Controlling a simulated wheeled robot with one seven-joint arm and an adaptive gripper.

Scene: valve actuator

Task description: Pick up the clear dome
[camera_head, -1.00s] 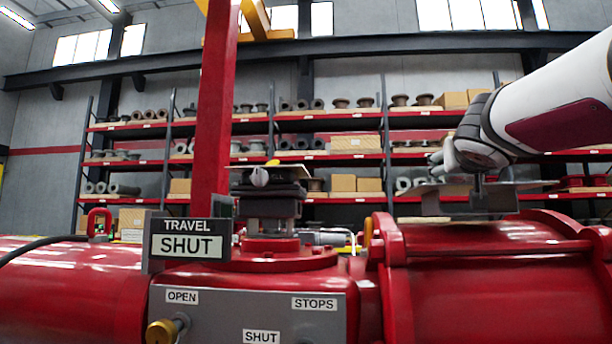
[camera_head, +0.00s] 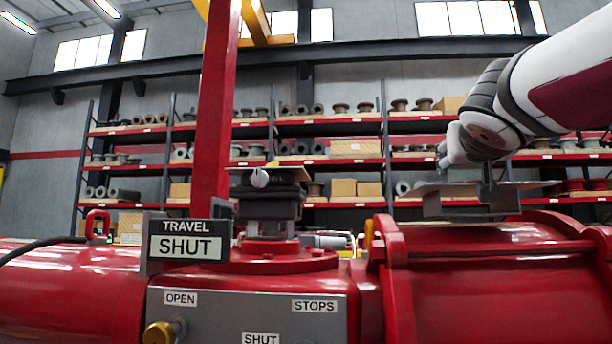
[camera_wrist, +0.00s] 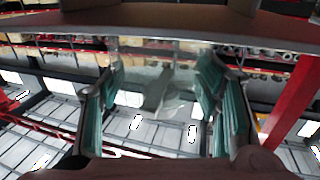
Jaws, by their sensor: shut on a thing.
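In the wrist view my gripper (camera_wrist: 162,68) has its two teal-padded fingers on either side of a pale see-through body, the clear dome (camera_wrist: 160,95). The fingers are shut on it with a gap between them that the dome fills. The dome's outline is faint, and the windows and shelves show through it. In the head view my gripper (camera_head: 452,152) hangs at the right, above and behind the red actuator (camera_head: 480,265). The dome cannot be made out there.
A grey plate bracket (camera_head: 462,200) stands on the actuator below my gripper. A dark stacked unit (camera_head: 270,205) with a flat top stands left of it, beside the TRAVEL SHUT sign (camera_head: 187,240). A red post (camera_head: 214,110) rises at left. Loaded shelves (camera_head: 330,165) fill the back.

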